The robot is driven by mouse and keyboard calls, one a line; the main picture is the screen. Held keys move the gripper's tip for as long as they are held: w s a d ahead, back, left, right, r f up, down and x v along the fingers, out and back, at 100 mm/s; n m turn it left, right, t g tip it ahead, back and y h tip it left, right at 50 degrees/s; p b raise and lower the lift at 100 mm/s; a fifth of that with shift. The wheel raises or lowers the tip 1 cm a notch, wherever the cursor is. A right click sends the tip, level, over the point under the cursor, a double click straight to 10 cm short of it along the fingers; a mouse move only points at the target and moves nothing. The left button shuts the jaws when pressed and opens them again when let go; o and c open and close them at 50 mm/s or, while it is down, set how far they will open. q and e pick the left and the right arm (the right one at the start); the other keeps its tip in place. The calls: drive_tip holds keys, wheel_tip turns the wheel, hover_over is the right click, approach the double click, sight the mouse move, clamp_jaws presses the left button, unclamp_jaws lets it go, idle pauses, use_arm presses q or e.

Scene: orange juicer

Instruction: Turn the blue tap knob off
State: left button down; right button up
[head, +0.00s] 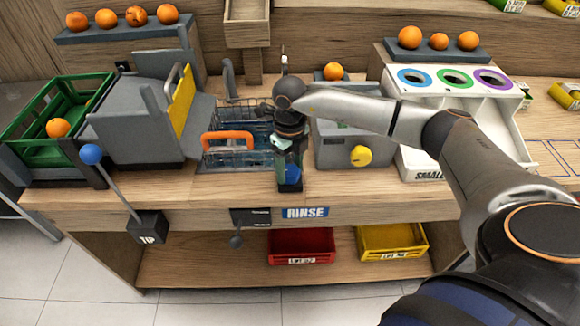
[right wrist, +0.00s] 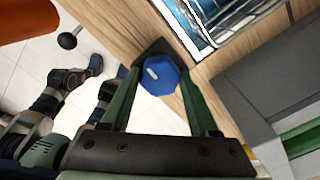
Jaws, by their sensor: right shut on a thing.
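The blue tap knob (right wrist: 160,77) sits between the two green fingers of my right gripper (right wrist: 158,92) in the right wrist view. A pale mark shows on its face. In the head view a bit of the blue knob (head: 293,173) shows below my right gripper (head: 289,165), at the front of the counter above the RINSE label (head: 305,212). The gripper is shut on the knob from above. The hand hides most of the knob and its mount. My left gripper is in neither view.
A wire basket (head: 222,158) with an orange handle stands in the sink left of the hand. A grey box with a yellow knob (head: 361,156) is close on the right. A blue-ball lever (head: 91,154) marked TIP stands at the left front.

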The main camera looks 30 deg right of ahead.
sight(290, 170)
drive_tip(key=o, duration=1.4)
drive_tip(key=shift+c, duration=0.2)
drive_tip(key=shift+r, duration=0.1)
wheel_tip(290, 170, up, 12)
drive_tip(key=b, duration=0.1)
drive_tip(key=shift+r, duration=0.2)
